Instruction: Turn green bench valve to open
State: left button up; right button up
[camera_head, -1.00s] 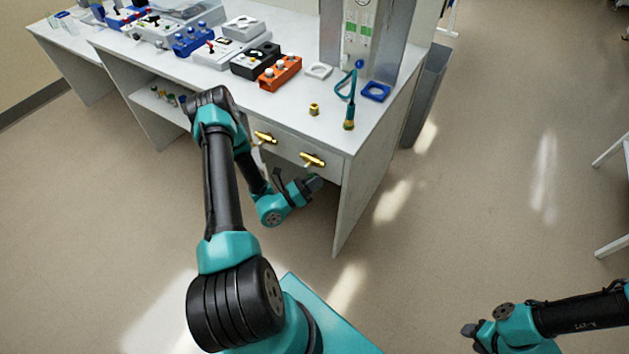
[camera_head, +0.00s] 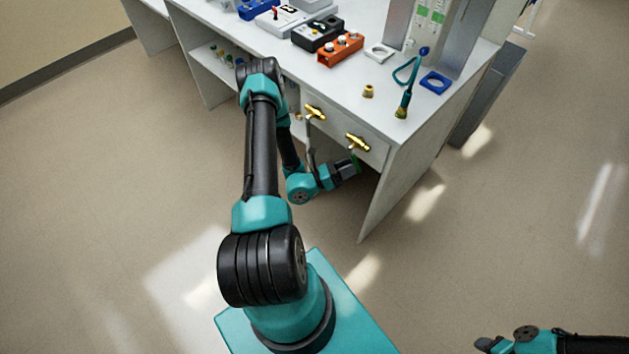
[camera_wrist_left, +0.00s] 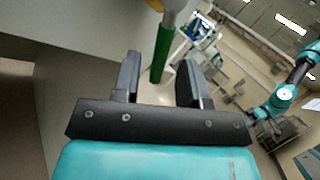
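The green valve handle (camera_wrist_left: 163,55) hangs down in the left wrist view, below a pale stem at the top. In the head view only a small green bit (camera_head: 356,161) shows below the right brass valve body (camera_head: 357,141) on the bench front. My left gripper (camera_head: 350,169) is just below that valve, beside the bench leg. In the left wrist view my left gripper (camera_wrist_left: 160,66) is open, with the green handle showing in the gap between its fingers; neither finger clearly touches it. My right gripper (camera_head: 484,345) is at the bottom right, away from the bench, its fingers too small to read.
A second brass valve (camera_head: 315,113) is on the bench front to the left. On the benchtop are an orange box (camera_head: 341,50), a brass fitting (camera_head: 369,91), a teal hose (camera_head: 404,85) and a blue ring block (camera_head: 435,82). The floor in front is clear.

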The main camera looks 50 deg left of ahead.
pick_arm(q)
jog(key=v, duration=1.4)
jog(key=shift+s, duration=0.2)
jog(key=shift+f, duration=0.15)
